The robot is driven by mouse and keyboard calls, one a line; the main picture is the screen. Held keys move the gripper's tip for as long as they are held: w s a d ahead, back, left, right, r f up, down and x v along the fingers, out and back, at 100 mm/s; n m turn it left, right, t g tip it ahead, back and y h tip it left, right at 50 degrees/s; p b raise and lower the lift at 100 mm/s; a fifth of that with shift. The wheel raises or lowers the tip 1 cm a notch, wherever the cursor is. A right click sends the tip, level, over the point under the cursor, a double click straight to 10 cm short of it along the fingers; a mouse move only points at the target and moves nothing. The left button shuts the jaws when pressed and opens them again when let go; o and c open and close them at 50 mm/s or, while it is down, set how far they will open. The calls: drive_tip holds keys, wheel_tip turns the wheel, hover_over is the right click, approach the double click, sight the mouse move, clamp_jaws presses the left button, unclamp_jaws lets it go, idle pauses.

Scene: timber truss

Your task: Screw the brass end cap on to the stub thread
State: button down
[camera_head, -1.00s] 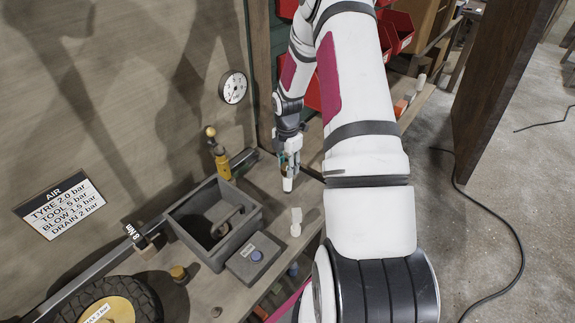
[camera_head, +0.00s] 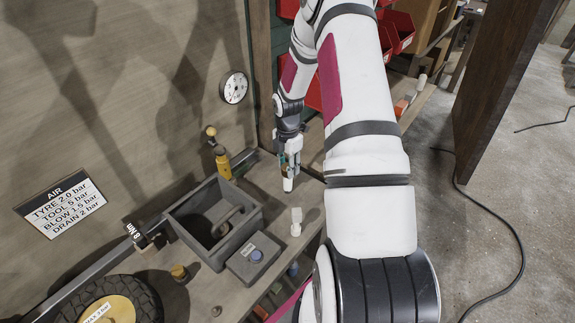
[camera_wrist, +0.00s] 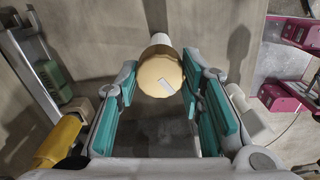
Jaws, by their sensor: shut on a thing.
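My gripper (camera_wrist: 160,86) has teal finger pads and is shut on the cap. A white cylinder (camera_wrist: 160,40) shows just beyond the cap, in line with it. The cap hides where the two meet, so I cannot tell whether the thread is engaged. In the head view my gripper (camera_head: 289,168) points down over the bench, with a small white piece (camera_head: 288,185) at its tips.
A yellow brass-topped item (camera_head: 222,161) is by the wall. A tyre (camera_head: 140,292) lies front left.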

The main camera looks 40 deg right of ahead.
drive_tip(key=shift+f, duration=0.25)
drive_tip(key=shift+f, duration=0.35)
drive_tip(key=shift+f, duration=0.35)
drive_tip(key=c, duration=1)
unclamp_jaws()
wheel_tip(320, 180, up, 12)
